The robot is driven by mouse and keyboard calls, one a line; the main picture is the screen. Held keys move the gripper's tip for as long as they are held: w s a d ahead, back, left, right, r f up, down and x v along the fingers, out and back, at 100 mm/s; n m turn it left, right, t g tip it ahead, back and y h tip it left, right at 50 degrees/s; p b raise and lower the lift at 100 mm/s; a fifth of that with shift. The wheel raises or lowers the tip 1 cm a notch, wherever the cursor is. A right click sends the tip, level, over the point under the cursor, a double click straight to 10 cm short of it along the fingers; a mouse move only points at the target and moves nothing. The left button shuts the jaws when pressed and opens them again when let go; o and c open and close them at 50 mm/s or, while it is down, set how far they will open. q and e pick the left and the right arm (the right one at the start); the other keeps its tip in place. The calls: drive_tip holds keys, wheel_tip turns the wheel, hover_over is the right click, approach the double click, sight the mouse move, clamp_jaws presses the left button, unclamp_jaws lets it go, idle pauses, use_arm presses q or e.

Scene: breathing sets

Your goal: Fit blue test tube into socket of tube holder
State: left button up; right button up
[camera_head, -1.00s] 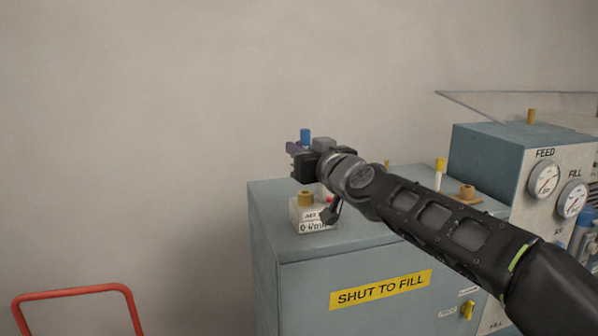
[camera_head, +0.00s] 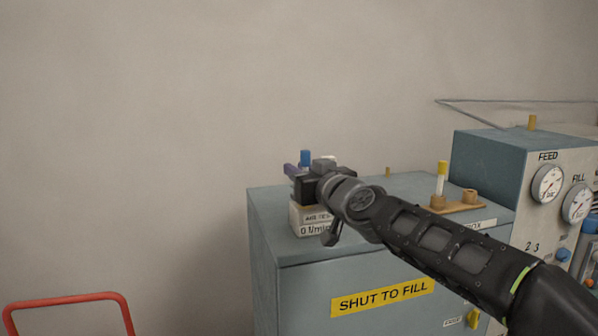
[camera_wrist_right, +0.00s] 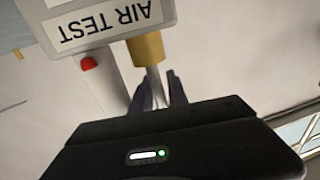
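The blue test tube shows as a blue cap (camera_head: 305,157) above my right gripper (camera_head: 297,170). The gripper's purple fingers are closed around it over the white AIR TEST box (camera_head: 311,220). In the right wrist view, the pale tube body (camera_wrist_right: 155,85) runs between the fingers (camera_wrist_right: 158,92) to the box's brass socket (camera_wrist_right: 146,48). I cannot tell how deep its end sits. A wooden tube holder (camera_head: 455,208) stands to the right on the cabinet, with a yellow-capped tube (camera_head: 441,178) in one socket and an empty-looking socket (camera_head: 470,196) beside it. My left gripper is out of view.
The blue-grey cabinet (camera_head: 290,252) carries the box and holder. A taller gauge unit (camera_head: 490,165) stands at the right. A red button (camera_wrist_right: 88,63) is near the brass socket in the wrist view. A red rail (camera_head: 68,300) is at lower left.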

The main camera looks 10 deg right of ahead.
drive_tip(key=shift+r, duration=0.2)
drive_tip(key=b+v, duration=0.2)
drive_tip(key=v, duration=1)
drive_tip(key=shift+b, duration=0.35)
